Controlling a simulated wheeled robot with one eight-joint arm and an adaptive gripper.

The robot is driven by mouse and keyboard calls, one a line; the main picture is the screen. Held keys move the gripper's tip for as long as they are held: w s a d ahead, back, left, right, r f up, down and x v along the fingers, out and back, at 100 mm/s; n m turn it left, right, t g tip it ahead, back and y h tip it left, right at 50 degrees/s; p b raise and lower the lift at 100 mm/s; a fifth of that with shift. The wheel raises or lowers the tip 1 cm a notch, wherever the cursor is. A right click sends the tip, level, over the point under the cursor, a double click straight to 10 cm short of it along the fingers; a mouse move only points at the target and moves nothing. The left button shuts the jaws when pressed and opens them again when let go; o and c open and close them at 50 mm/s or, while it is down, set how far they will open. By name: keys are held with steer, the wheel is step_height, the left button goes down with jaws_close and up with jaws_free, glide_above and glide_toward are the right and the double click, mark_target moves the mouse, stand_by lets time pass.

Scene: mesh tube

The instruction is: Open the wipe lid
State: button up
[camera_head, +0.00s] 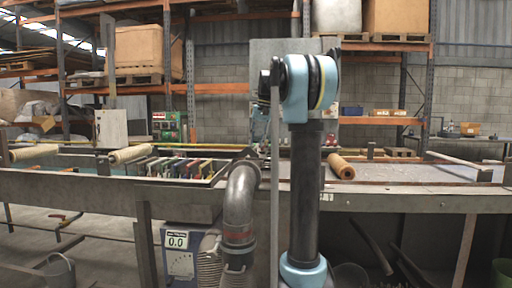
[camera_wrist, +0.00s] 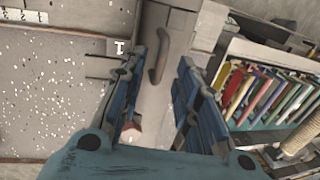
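My gripper (camera_wrist: 172,58) points down in the wrist view, its two blue fingers spread apart with nothing held between them. A grey curved handle (camera_wrist: 159,62) on a pale grey panel (camera_wrist: 152,98) shows between and beyond the fingertips. I cannot tell whether this is the wipe lid; no lid can be clearly made out in either view. A small reddish piece (camera_wrist: 135,134) shows low by the left finger, partly hidden. In the head view my arm stands upright in the middle, and my gripper cannot be clearly made out.
A rack of coloured strips (camera_wrist: 262,95) lies right of the gripper; it also shows in the head view (camera_head: 182,167). A speckled surface (camera_wrist: 50,90) lies left. An orange roll (camera_head: 341,166) lies on the long bench (camera_head: 420,203). A curved grey pipe (camera_head: 240,198) stands in front.

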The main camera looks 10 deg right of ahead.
steer(key=shift+a+f, duration=0.15)
steer(key=shift+f, duration=0.8)
jaws_close()
steer(key=shift+w+r, duration=0.1)
